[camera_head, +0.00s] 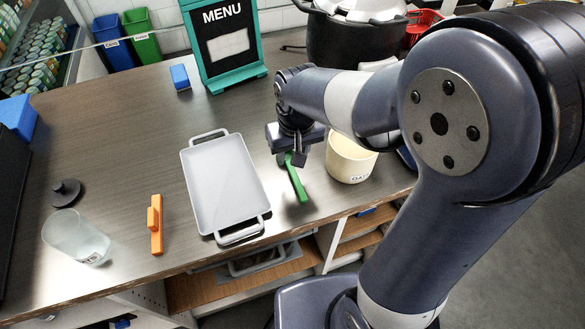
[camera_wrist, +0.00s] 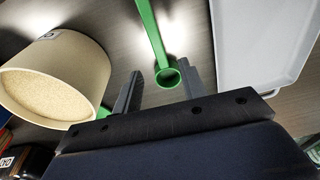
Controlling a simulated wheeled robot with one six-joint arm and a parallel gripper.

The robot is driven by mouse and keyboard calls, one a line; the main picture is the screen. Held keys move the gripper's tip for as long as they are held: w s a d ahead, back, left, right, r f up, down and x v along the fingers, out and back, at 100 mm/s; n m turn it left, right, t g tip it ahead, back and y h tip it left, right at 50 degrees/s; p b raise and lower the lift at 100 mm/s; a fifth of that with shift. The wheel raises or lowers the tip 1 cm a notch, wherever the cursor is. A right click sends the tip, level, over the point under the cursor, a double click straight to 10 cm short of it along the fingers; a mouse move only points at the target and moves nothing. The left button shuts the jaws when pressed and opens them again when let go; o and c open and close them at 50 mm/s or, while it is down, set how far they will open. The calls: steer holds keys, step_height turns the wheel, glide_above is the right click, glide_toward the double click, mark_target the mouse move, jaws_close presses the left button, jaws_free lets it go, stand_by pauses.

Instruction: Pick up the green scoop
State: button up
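The green scoop (camera_head: 298,186) lies on the dark wood counter, between the grey tray and the cream tub. In the wrist view the scoop (camera_wrist: 152,33) shows a long handle and a small round hollow end. My gripper (camera_head: 292,158) is over the scoop's far end. In the wrist view my gripper (camera_wrist: 162,72) is open, with one finger on each side of the round end and gaps showing between. I cannot tell whether the fingers are level with the scoop or above it. My gripper hides the scoop's far end in the head view.
A grey tray (camera_head: 222,183) lies left of the scoop. A cream labelled tub (camera_head: 350,168) with grainy contents (camera_wrist: 42,92) stands close on its right. An orange scoop (camera_head: 155,226) and a clear container (camera_head: 75,240) are further left. A green-framed menu sign (camera_head: 207,72) stands behind.

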mark_target(293, 172)
steer(key=shift+f+p, duration=0.45)
steer(key=shift+f, duration=2.65)
steer(key=shift+c, duration=0.4)
jaws_close()
